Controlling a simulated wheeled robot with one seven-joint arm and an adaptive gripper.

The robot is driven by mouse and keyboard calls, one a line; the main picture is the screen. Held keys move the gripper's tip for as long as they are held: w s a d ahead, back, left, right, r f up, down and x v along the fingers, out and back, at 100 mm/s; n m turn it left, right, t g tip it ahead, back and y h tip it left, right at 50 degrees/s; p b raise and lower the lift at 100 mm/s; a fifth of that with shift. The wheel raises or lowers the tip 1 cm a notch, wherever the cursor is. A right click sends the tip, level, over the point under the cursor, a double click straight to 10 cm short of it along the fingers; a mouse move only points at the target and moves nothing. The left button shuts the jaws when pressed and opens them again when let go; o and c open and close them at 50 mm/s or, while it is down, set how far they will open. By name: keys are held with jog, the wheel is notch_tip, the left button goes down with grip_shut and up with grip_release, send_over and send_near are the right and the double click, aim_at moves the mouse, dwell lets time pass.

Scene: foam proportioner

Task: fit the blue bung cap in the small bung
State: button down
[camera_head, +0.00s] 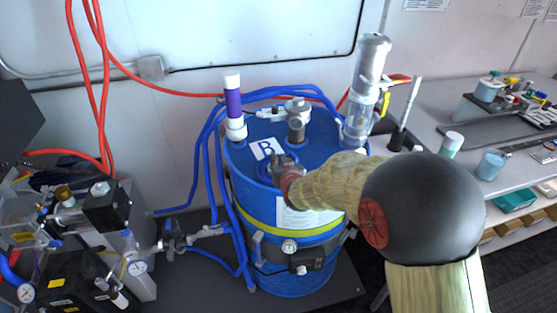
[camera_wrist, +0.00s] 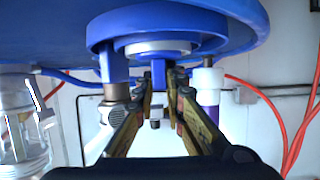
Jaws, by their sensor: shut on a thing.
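My gripper (camera_head: 284,163) reaches in over the near part of the blue drum's lid. In the wrist view its two fingers (camera_wrist: 158,92) are closed on a narrow blue part of what looks like the blue bung cap (camera_wrist: 158,73). A round blue rim with pale rings inside it (camera_wrist: 160,24) shows right at this blue part, against the lid. I cannot tell whether it belongs to the cap or to the small bung, nor whether the cap is seated. My gripper and arm hide this spot in the head view.
The blue drum (camera_head: 290,270) carries a purple and white tube (camera_head: 233,105), a metal pipe fitting (camera_head: 297,122) and a tall clear cylinder (camera_head: 361,110) on its lid. Blue hoses run around it. Machinery with gauges (camera_head: 105,215) stands left; a grey bench (camera_head: 455,110) stands right.

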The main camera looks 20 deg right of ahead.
jog(key=c, duration=2.1)
grip_release()
jog(key=shift+c, duration=0.2)
jog(key=shift+s, duration=0.1)
jog(key=shift+p+v, duration=1.25)
jog(key=shift+v, duration=4.2)
jog(key=shift+r, duration=0.15)
jog(key=s+r+g, duration=0.2)
jog(key=s+r, duration=0.1)
jog(key=s, duration=0.7)
jog(key=s+r+g, duration=0.3)
jog(key=s, duration=0.7)
jog(key=s+r+g, duration=0.3)
jog(key=s, duration=0.7)
jog(key=shift+n, duration=0.3)
